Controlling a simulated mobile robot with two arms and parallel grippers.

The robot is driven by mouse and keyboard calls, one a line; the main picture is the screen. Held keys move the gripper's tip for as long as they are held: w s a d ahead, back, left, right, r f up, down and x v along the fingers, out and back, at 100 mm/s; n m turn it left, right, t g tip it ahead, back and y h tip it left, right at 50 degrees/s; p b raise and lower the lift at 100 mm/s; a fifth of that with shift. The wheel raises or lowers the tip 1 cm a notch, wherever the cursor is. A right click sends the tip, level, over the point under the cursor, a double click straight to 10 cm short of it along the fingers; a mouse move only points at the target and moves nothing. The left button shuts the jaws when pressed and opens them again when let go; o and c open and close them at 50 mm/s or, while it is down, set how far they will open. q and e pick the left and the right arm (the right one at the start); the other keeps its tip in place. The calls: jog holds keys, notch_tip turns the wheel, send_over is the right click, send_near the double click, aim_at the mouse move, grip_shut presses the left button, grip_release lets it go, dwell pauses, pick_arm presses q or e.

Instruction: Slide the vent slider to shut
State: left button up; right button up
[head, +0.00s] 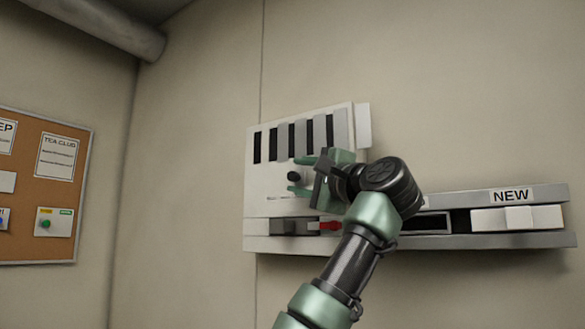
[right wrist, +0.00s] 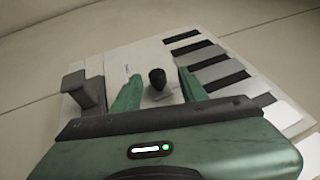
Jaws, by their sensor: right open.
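The vent (head: 304,117) is a pale wall panel with several dark upright slots, which show open between lighter slats. Its slider has a black knob (head: 293,176) low on the panel; the knob also shows in the right wrist view (right wrist: 157,78). My right gripper (head: 297,175) is open, with one green finger above the knob and one below it in the head view. In the right wrist view the fingers (right wrist: 158,92) stand on either side of the knob, with gaps visible. A pale plate end (head: 363,126) sticks out at the panel's right edge. My left gripper is out of view.
Below the vent runs a wall rail (head: 480,241) with a grey block (head: 283,228), a red piece (head: 330,226), and a white block (head: 517,218) under a "NEW" label (head: 512,195). A cork board (head: 62,136) hangs at left. My right forearm hides part of the rail.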

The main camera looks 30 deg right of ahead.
aim_at(296, 178)
jog(key=x, duration=0.2)
jog(key=shift+w+p, duration=0.35)
jog(key=shift+w, duration=0.3)
jog(key=c, duration=0.9)
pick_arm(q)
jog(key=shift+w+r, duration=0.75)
pick_arm(e)
jog(key=shift+f, duration=0.1)
grip_shut()
